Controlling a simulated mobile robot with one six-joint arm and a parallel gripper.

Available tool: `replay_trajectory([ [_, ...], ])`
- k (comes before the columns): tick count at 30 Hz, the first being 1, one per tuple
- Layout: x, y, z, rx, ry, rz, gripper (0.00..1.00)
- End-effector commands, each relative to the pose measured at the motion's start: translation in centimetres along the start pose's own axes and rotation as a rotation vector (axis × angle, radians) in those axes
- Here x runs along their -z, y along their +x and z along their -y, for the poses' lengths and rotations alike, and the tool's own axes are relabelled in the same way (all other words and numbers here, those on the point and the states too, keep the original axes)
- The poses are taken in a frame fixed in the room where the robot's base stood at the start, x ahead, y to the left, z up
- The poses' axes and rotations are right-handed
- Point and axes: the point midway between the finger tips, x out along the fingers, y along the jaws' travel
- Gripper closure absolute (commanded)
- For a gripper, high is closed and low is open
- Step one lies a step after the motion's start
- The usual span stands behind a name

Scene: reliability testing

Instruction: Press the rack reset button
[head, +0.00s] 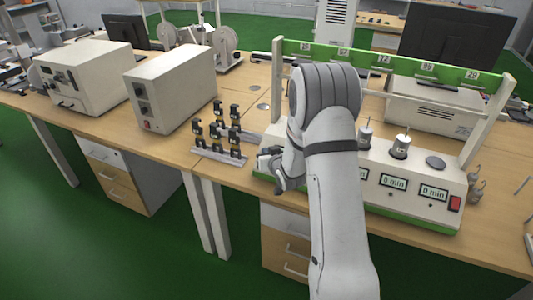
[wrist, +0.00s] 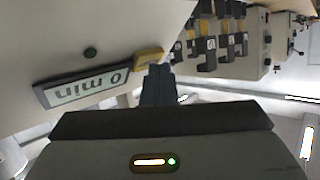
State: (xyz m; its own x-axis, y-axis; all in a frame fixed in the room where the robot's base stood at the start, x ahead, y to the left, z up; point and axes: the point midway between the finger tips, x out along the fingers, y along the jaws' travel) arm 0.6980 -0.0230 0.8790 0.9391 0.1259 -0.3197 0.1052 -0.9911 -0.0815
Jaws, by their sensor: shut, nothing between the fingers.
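The white rack unit (head: 410,206) stands on the bench, with a green numbered top bar (head: 385,62) and front displays reading 0 min (head: 394,181). A red switch (head: 455,203) is at the right end of its front. My gripper (head: 275,168) is at the left end of the front, partly hidden by my wrist. In the wrist view, its dark fingers (wrist: 158,82) are shut and empty. Their tips are at a yellow part (wrist: 148,57) beside a 0 min display (wrist: 87,87); I cannot tell whether they touch. A small dark green round button (wrist: 90,52) is near that display.
A row of small black clamps on a stand (head: 220,150) is left of my gripper. Two white boxes, one nearer (head: 175,90) and one farther left (head: 82,78), stand on the left bench. Metal cylinders (head: 400,147) sit on the rack unit. My arm hides its middle.

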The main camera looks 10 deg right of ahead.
Motion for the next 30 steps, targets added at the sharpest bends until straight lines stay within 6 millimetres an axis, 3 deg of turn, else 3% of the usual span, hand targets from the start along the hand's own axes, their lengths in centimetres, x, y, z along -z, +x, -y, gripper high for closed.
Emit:
replay_trajectory([
  [30,1.3,-1.7,1.2,0.001,-0.001,-0.001,1.0],
])
